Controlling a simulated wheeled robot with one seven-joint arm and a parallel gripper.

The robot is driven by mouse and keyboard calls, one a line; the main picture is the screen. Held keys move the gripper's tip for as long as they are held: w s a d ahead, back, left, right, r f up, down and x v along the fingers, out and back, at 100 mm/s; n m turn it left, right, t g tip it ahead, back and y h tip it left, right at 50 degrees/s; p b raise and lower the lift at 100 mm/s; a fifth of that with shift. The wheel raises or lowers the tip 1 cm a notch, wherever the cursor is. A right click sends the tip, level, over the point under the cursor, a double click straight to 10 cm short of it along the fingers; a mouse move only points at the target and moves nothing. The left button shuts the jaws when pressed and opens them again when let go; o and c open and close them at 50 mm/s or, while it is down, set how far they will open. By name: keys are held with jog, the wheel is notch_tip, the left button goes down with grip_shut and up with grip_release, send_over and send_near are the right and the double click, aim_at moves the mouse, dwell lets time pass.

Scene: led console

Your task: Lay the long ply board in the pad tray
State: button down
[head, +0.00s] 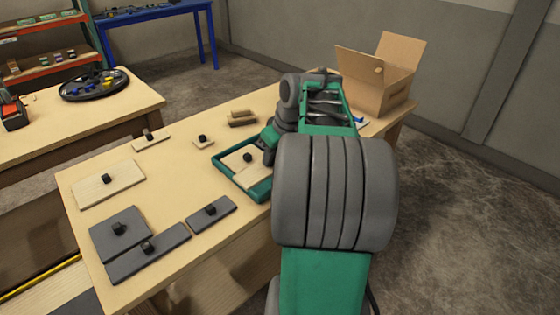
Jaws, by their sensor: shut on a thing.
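The teal pad tray (228,168) lies on the near table, its right part hidden by my arm. Inside it is a ply board with a black knob (247,157). Beside that board, a paler strip of ply (254,174) shows in the tray and runs towards my gripper; I take it for the long ply board. My gripper (268,154) is low at the tray's right side, shut on this board. The fingertips and most of the held board are hidden by my wrist and arm, so I cannot tell whether it lies flat or touches the tray floor.
Ply boards (108,183), (151,140) and (203,142) and grey boards (119,232), (149,252) and (211,213), all knobbed, lie to the left. Wooden blocks (241,119) lie behind the tray. An open cardboard box (385,85) stands at the back right.

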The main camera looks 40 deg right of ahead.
jog(key=w+d, duration=0.1)
jog(key=w+d+f, duration=0.1)
jog(key=d, duration=0.1)
jog(key=w+d+f, duration=0.1)
jog(key=shift+w+d+f+p, duration=0.1)
jog(key=shift+d+f+p, duration=0.1)
jog(key=shift+p, duration=0.15)
jog(key=w+d+f, duration=0.1)
jog(key=d+f, duration=0.1)
jog(key=f, duration=0.1)
jog(key=w+d+f, duration=0.1)
jog(key=f, duration=0.1)
jog(key=shift+w+d+f, duration=0.2)
jog(key=shift+w, duration=0.1)
notch_tip(320, 180, down, 3)
jog(key=shift+w+d+f, duration=0.1)
jog(key=shift+d+f, duration=0.05)
jog(key=shift+f, duration=0.05)
jog(key=shift+f, duration=0.1)
jog(key=c, duration=1.7)
grip_release()
jog(key=shift+f, duration=0.15)
jog(key=o, duration=0.5)
jog(key=shift+c, duration=0.2)
